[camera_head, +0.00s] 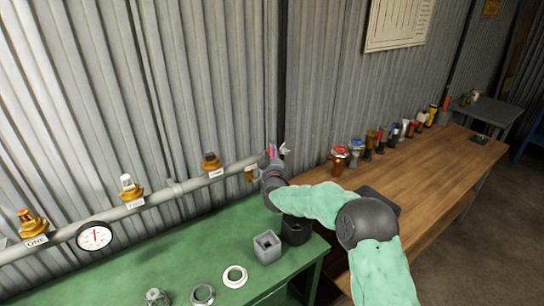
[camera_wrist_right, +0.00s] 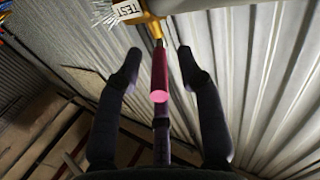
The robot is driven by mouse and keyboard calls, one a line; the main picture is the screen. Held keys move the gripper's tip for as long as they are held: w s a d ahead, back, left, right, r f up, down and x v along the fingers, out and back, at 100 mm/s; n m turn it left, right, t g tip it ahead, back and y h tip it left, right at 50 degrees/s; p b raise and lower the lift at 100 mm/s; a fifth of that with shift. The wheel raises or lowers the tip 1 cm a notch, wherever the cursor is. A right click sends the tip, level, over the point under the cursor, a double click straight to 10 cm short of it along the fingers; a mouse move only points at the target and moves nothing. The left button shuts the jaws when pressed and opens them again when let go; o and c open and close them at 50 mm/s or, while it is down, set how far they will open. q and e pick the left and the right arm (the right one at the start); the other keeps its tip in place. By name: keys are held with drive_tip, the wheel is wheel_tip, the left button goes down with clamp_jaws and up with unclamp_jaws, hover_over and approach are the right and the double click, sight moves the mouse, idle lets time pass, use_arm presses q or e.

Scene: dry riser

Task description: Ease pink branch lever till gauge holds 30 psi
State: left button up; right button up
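The pink branch lever (camera_wrist_right: 160,75) hangs from a brass fitting labelled TEST (camera_wrist_right: 138,15) in the right wrist view. My right gripper (camera_wrist_right: 160,65) is open, with one finger on each side of the lever and a gap showing on both sides. In the head view a bit of pink (camera_head: 271,150) shows at my right gripper (camera_head: 275,155), at the right end of the grey pipe; the gripper hides most of the lever. The round white gauge (camera_head: 95,236) is on the pipe at left; its needle reading is too small to tell. My left gripper is not in view.
Brass valves stand along the pipe, one labelled ONE (camera_head: 32,222). The green bench (camera_head: 205,255) below holds a grey square block (camera_head: 267,246), a dark cup (camera_head: 296,230) and rings. A wooden bench (camera_head: 430,165) at right carries a row of bottles and tools along the wall.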

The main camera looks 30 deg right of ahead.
drive_tip(key=shift+w+d, duration=0.2)
drive_tip(key=shift+w, duration=0.1)
clamp_jaws()
drive_tip(key=shift+w+a+r+m+g+h+p, duration=0.1)
drive_tip(key=shift+w+a+m+g+h+p, duration=0.2)
drive_tip(key=shift+m+g+h+p, duration=0.5)
drive_tip(key=shift+w+a+r+m+g+h+p, duration=0.1)
drive_tip(key=shift+w+a+m+g+h+p, duration=0.25)
drive_tip(key=shift+h+p, duration=0.85)
drive_tip(key=shift+s+f+p, duration=0.1)
drive_tip(key=shift+s+p, duration=0.05)
drive_tip(key=shift+p, duration=0.15)
unclamp_jaws()
drive_tip(key=shift+a, duration=0.1)
drive_tip(key=shift+f, duration=0.1)
